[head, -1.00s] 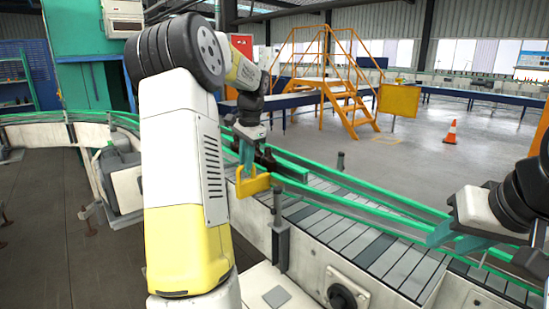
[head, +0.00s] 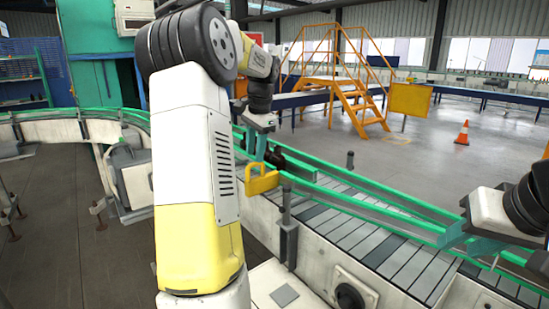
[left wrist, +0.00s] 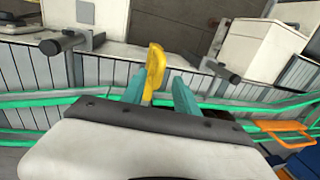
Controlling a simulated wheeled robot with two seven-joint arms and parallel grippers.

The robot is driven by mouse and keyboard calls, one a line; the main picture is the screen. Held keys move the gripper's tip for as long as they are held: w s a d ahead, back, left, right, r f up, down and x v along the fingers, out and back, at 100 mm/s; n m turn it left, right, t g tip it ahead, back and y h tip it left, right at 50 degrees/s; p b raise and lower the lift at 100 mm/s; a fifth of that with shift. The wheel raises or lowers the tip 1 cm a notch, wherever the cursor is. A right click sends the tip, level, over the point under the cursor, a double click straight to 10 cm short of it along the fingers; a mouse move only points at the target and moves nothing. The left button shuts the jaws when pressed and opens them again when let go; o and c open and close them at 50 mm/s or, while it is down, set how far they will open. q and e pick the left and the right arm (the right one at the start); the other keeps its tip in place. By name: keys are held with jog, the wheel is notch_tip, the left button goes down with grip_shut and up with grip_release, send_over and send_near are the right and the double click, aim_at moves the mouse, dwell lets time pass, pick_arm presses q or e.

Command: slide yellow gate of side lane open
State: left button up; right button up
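The yellow handle (head: 262,180) of the gate sits at the near side of the conveyor in the head view. My left gripper (head: 262,153) is just above and behind it, fingers pointing down. In the left wrist view the yellow piece (left wrist: 154,68) shows between the fingertip lines, close to the left finger, with clear space towards the right finger. My left gripper (left wrist: 160,92) has its teal fingers apart and is not clamped on it. Whether a finger touches the handle cannot be told. My right gripper (head: 458,238) is over the conveyor at the right, its finger gap unclear.
Green rails (head: 375,212) run along the grey slatted conveyor (head: 365,235). A dark post (head: 289,225) stands right of the handle. A dark object (head: 275,157) is beside my left fingers. An orange frame (left wrist: 285,132) shows in the wrist view. Yellow stairs (head: 362,110) stand far behind.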

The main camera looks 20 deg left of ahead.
pick_arm(q)
jog(key=shift+s+d+r, duration=0.15)
jog(key=shift+d+r, duration=0.05)
jog(key=shift+r, duration=0.95)
jog(key=shift+s+d+r, duration=0.1)
jog(key=shift+d+r, duration=0.05)
jog(key=shift+r, duration=1)
